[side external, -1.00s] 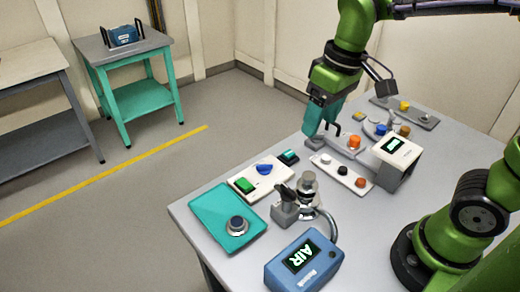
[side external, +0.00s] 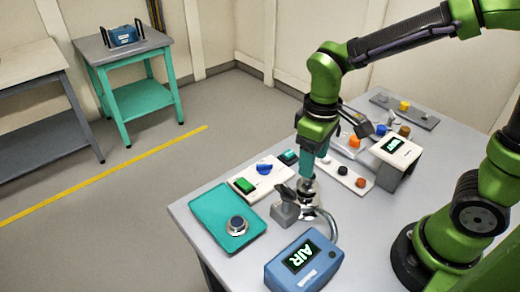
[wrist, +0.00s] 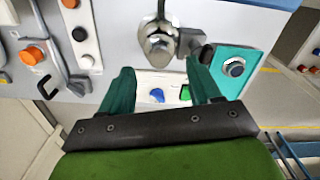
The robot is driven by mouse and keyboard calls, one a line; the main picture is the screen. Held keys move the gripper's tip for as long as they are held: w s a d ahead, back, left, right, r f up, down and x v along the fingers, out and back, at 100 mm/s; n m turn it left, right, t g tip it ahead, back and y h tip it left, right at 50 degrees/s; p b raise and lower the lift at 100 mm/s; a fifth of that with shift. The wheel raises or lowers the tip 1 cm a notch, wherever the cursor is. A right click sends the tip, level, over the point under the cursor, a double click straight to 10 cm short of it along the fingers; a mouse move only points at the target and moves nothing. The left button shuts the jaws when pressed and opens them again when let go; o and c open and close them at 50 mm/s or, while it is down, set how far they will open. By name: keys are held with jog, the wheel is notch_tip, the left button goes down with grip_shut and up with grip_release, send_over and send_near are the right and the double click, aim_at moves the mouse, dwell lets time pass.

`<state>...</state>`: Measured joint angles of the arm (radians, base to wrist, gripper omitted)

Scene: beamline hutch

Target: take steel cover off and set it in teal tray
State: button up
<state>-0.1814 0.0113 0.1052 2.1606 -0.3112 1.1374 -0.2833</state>
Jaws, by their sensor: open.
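The shiny steel cover (side external: 308,190) stands on the table beside a small dark grey clamp-like block. It also shows in the wrist view (wrist: 158,45), just beyond my fingertips. My gripper (side external: 308,168) points down over the cover, its teal fingers apart and empty; in the wrist view the fingers (wrist: 160,70) are spread. From the side, the fingers hide the cover's upper part, and I cannot tell whether they touch it. The teal tray (side external: 206,228) lies flat at the table's left corner, with a round dark-and-silver part (side external: 237,226) on it.
The grey block (side external: 285,210) stands between cover and tray. A blue AIR box (side external: 303,264) sits at the front, with a curved metal pipe near it. A white panel (side external: 248,191) with a green button and blue knob lies behind. Other control strips stand further right.

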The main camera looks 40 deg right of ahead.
notch_tip(320, 180, down, 5)
jog(key=shift+f, duration=0.15)
jog(key=shift+w, duration=0.1)
jog(key=c, duration=1.2)
jog(key=shift+o, duration=0.2)
notch_tip(320, 180, up, 9)
jog(key=shift+f, duration=0.1)
jog(key=shift+a, duration=0.25)
jog(key=n, duration=0.1)
send_over(217, 205)
jog(key=s+d, duration=0.3)
notch_tip(217, 205, down, 5)
jog(key=w+a, duration=0.3)
jog(key=shift+m, duration=0.5)
notch_tip(217, 205, down, 9)
jog(key=shift+r, duration=0.1)
